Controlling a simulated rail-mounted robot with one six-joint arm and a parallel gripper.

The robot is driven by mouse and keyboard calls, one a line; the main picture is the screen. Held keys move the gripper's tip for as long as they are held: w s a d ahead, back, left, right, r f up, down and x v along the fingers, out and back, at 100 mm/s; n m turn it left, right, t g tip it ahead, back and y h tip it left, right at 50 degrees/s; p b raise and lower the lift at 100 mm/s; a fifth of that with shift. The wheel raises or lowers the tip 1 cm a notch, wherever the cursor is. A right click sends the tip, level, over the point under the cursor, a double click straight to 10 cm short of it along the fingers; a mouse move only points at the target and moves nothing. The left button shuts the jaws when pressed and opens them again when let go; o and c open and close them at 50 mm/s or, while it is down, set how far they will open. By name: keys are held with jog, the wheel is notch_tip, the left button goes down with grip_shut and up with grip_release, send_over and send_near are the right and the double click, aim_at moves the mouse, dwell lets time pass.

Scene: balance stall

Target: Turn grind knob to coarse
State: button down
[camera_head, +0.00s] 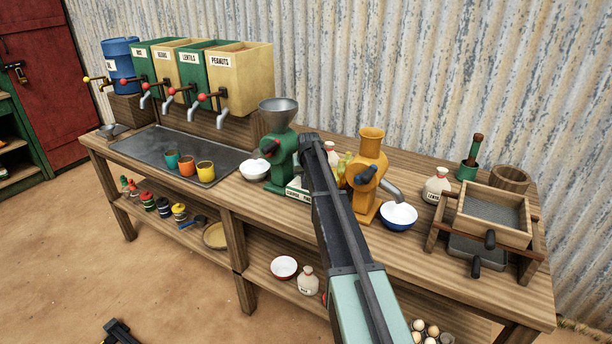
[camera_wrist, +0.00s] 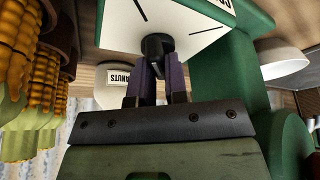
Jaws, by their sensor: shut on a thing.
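The green grinder (camera_head: 280,150) with a grey hopper stands mid-counter. A white dial plate (camera_head: 297,190) at its base is partly hidden by my arm. In the wrist view the plate (camera_wrist: 125,30) carries dark tick marks, with a cut-off label at the top edge. The black grind knob (camera_wrist: 157,45) sticks out of the plate. My gripper (camera_wrist: 157,62) has its two fingers on either side of the knob, shut on it. Which mark the knob points at cannot be told. In the head view my arm hides the knob and fingertips.
An orange grinder (camera_head: 371,165) stands right of my arm, with a blue bowl (camera_head: 398,222) by its spout. A white bowl (camera_head: 254,169) stands left of the green grinder. Cups and dispensers (camera_head: 240,85) are further left, a sieve frame (camera_head: 490,222) at the right. Corn cobs (camera_wrist: 35,60) show in the wrist view.

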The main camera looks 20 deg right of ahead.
jog(key=m+h, duration=0.1)
jog(key=m, duration=0.3)
jog(key=shift+a+g, duration=0.1)
jog(key=shift+g, duration=0.3)
jog(key=shift+m+g+h, duration=0.5)
jog(key=shift+m+h, duration=0.1)
jog(key=shift+m, duration=1)
jog(key=c, duration=1.1)
grip_release()
jog(key=shift+c, duration=0.2)
jog(key=shift+r, duration=0.1)
